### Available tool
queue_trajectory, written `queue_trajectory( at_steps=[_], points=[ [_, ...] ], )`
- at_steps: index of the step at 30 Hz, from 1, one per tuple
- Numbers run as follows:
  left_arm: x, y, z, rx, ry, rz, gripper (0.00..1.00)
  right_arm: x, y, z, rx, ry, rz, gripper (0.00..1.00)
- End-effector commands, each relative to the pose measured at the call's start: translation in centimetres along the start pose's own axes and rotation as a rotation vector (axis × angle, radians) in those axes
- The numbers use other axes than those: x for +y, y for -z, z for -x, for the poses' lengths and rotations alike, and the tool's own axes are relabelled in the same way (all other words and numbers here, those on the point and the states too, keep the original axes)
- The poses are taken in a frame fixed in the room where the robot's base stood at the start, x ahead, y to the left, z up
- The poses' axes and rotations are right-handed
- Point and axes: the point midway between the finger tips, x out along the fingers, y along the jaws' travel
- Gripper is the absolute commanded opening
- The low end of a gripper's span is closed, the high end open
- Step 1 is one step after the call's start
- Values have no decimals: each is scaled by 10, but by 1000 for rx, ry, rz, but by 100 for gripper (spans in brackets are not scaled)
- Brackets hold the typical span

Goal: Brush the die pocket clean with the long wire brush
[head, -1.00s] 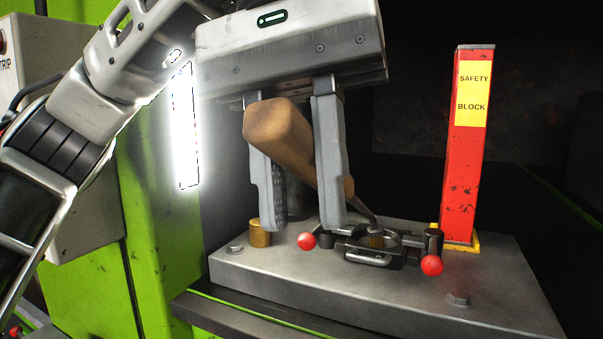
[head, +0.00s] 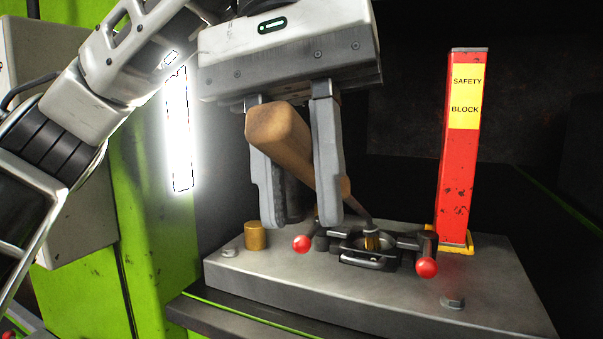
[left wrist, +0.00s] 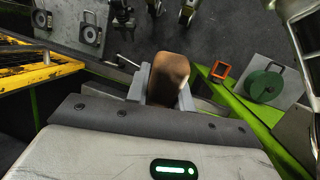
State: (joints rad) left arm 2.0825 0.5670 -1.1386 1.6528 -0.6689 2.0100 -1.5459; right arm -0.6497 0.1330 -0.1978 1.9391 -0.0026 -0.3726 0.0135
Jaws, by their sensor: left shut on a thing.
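My left gripper (head: 300,205) is shut on the wooden handle of the wire brush (head: 288,145). The handle slants down to the right between the fingers, and it also shows in the left wrist view (left wrist: 168,78). A thin bent shank leads to a small brass-coloured brush head (head: 371,242). The head is at the mouth of the round die pocket (head: 352,240) in the dark die holder (head: 372,261); I cannot tell how deep it sits. The pocket's inside is mostly hidden. The right gripper is not in view.
The die holder is on a grey bolster plate (head: 260,275) with two red-knobbed handles (head: 427,267) and a brass post (head: 256,236). A red safety block (head: 459,150) stands upright behind right. A green press frame (head: 150,230) is at left.

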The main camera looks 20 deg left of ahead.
Motion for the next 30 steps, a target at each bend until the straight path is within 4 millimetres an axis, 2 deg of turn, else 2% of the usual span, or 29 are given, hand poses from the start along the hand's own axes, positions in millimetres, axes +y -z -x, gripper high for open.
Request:
queue_trajectory(
  at_steps=[15,30],
  points=[
    [-1,-8,-2,1,-1,1,0,0,-1,-1,0,0,0,36],
    [0,6,0,0,-1,2,0,0,2,1,0,0,0,36]
  ],
)
